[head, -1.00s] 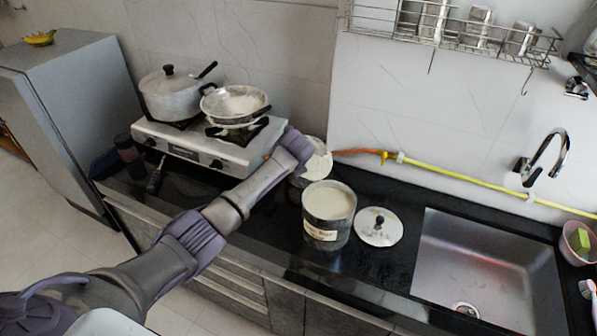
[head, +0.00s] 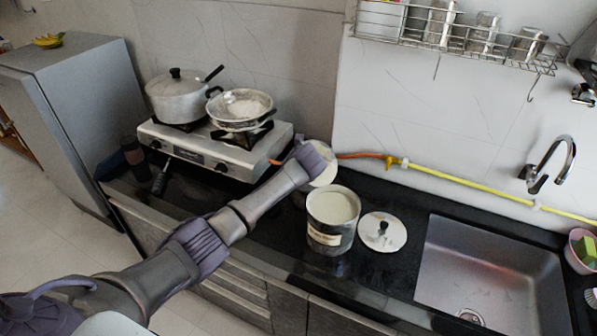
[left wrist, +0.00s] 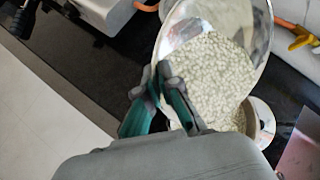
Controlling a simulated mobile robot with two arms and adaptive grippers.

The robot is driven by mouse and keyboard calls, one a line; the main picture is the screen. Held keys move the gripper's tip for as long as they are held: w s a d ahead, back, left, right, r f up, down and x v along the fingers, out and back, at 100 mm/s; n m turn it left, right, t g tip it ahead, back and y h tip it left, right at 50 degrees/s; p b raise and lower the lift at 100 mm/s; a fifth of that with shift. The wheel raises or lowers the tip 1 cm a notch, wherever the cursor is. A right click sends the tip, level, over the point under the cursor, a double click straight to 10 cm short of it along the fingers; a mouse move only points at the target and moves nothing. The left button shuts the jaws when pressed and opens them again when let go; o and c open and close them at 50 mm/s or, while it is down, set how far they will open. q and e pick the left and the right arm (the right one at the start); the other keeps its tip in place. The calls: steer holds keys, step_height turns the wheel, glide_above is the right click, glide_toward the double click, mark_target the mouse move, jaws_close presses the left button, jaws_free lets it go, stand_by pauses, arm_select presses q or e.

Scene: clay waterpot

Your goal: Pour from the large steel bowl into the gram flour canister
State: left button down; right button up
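The gram flour canister (head: 331,238), a dark grey cylinder with a pale label, stands upright and open on the black counter, with pale contents inside. My left gripper (left wrist: 163,88) is shut on the rim of the large steel bowl (left wrist: 178,42). The bowl holds pale granular contents and is tilted toward the canister. In the left wrist view the bowl's lower edge overlaps the canister's rim (left wrist: 266,124); I cannot tell if they touch. In the head view the bowl (head: 327,168) is partly hidden behind my left wrist. My right gripper is not in view.
The round lid (head: 396,236) lies right of the canister, before the sink (head: 490,265). A stove (head: 190,148) with a lidded pot (head: 178,100) and a pan (head: 240,112) stands at the left. A yellow hose (head: 460,180) runs along the wall.

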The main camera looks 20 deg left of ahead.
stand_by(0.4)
arm_select(q)
steer(key=shift+s+d+r+t+y, duration=0.1)
steer(key=shift+d+t+y, duration=0.2)
steer(key=shift+t+y, duration=0.15)
steer(key=shift+y, duration=0.25)
stand_by(0.3)
steer(key=shift+d+r+m, duration=0.1)
steer(key=shift+d+m, duration=0.05)
steer(key=shift+m, duration=0.15)
steer(key=shift+s+d+r+t+y, duration=0.15)
steer(key=shift+t+y, duration=0.1)
steer(key=shift+y, duration=0.15)
steer(key=shift+d, duration=0.1)
steer(key=shift+s+d+r+t+y, duration=0.15)
steer(key=shift+d+r+t+y, duration=0.15)
steer(key=shift+t+y, duration=0.15)
stand_by(0.5)
